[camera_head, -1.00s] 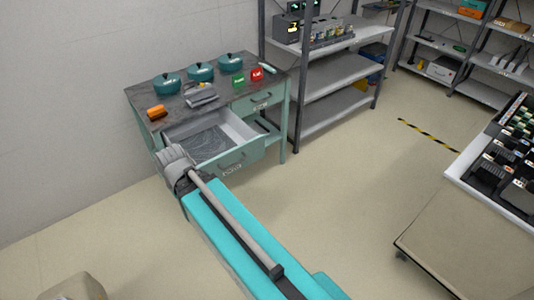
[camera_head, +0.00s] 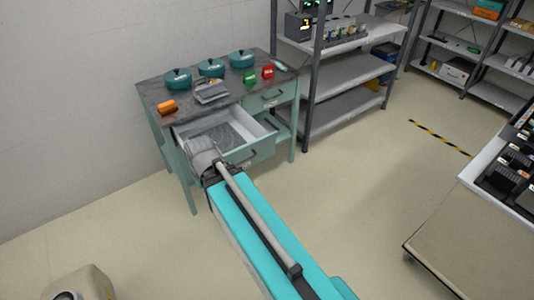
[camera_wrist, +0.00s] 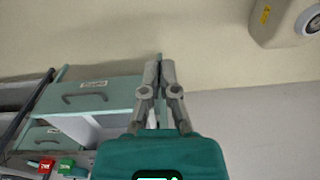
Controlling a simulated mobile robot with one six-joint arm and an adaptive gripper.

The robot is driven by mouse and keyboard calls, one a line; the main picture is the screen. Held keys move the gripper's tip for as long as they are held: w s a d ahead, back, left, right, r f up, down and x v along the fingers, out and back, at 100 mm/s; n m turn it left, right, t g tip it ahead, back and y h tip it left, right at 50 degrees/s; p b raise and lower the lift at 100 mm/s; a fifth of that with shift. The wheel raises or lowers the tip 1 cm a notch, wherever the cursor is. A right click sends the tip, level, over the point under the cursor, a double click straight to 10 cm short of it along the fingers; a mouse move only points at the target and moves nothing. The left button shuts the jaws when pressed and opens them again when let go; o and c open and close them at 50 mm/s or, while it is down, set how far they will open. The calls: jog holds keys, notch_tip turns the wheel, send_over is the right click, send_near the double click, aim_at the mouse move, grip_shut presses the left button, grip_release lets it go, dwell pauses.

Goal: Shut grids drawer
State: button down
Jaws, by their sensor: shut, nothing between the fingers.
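The open drawer (camera_head: 262,146) is pulled out from the left side of the green workbench (camera_head: 150,92). It has a grey inside, a green front and a dark handle. Its front and handle also show in the wrist view (camera_wrist: 112,97), with a label too small to read. My gripper (camera_head: 203,150) is at the left end of the drawer front and hides that end in the head view. In the wrist view my gripper (camera_wrist: 159,68) is shut and empty, just to the right of the drawer front; I cannot tell whether it touches.
A closed drawer (camera_head: 271,97) sits to the right. Teal pots (camera_head: 210,68), an orange item (camera_head: 168,107), and green (camera_head: 249,77) and red (camera_head: 268,72) blocks stand on the bench. A grey shelf rack (camera_head: 345,72) is to the right. Floor in front is clear.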

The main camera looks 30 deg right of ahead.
aim_at(267, 148)
jog(key=w+d+f+m+t+y+b, duration=0.75)
jog(key=d+f+b, duration=0.6)
jog(key=b, duration=0.75)
jog(key=d+f+m+t+h+b, duration=0.2)
jog(key=d+m+t+b, duration=0.1)
jog(key=d+b, duration=0.3)
jog(key=d+f+m+t+h+b, duration=0.2)
jog(key=d+m+t+h+b, duration=0.1)
jog(key=d, duration=0.8)
jog(key=w+d+f+m+t+h+b, duration=0.1)
jog(key=d+f+m+t+h+b, duration=0.1)
jog(key=d+b, duration=0.6)
jog(key=shift+d+f+m+t+b, duration=0.3)
jog(key=shift+d+f+m+t, duration=0.25)
jog(key=shift+m+t, duration=0.55)
jog(key=shift+w, duration=0.2)
jog(key=w, duration=1.3)
jog(key=shift+w+a, duration=0.2)
jog(key=shift+w, duration=0.15)
